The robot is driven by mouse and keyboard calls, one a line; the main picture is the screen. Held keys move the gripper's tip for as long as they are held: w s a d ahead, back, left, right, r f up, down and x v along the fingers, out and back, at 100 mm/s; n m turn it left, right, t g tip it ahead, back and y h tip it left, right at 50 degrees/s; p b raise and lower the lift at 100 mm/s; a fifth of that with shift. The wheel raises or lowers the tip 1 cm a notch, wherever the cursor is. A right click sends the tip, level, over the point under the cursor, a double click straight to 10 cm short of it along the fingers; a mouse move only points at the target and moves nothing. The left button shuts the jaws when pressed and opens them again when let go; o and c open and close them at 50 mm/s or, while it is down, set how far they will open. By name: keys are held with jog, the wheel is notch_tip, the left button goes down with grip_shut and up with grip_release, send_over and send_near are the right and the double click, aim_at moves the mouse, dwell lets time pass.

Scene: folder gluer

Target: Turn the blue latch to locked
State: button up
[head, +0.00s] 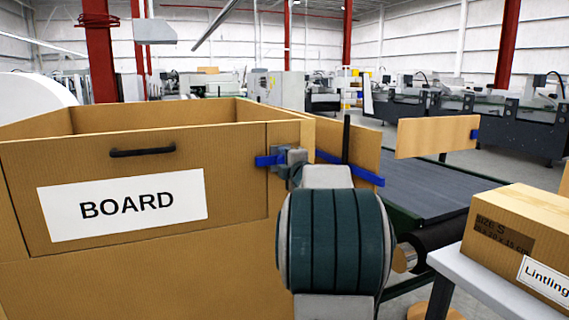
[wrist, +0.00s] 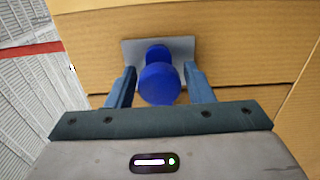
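The blue latch (wrist: 160,82) sits on a grey plate (wrist: 181,50) fixed to the cardboard-brown bin, in the middle of the wrist view. In the head view the latch (head: 268,160) shows as a blue bar at the right end of the bin's front. My gripper (wrist: 160,87) is open, with one finger on each side of the latch's round blue knob. In the head view my gripper and wrist (head: 335,235) hide part of the latch's surroundings.
The bin's front panel (head: 235,150) carries a BOARD label (head: 125,205) and a black handle (head: 142,151). A dark conveyor (head: 425,185) runs behind my arm. A boxed carton (head: 520,235) rests on a grey table (head: 485,280) at right.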

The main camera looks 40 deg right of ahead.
jog(key=shift+o, duration=0.6)
jog(key=v, duration=1.3)
jog(key=shift+s, duration=0.4)
jog(key=s+a+m+g+p, duration=0.3)
jog(key=a+m+g+p, duration=0.4)
jog(key=a+m+p, duration=0.6)
jog(key=s+a+f+m+g+y+p, duration=0.1)
jog(key=s+a+f+g+y+p, duration=0.1)
jog(key=s+a, duration=0.5)
jog(key=s+a+f+m+g+y+p, duration=0.1)
jog(key=s+a+f+g+y+p, duration=0.1)
jog(key=s+a, duration=0.6)
jog(key=a+f+g+p, duration=0.1)
jog(key=a+g+p, duration=0.1)
jog(key=a+g, duration=0.1)
jog(key=shift+s+a+m+g, duration=0.2)
jog(key=shift+a+m+g, duration=0.1)
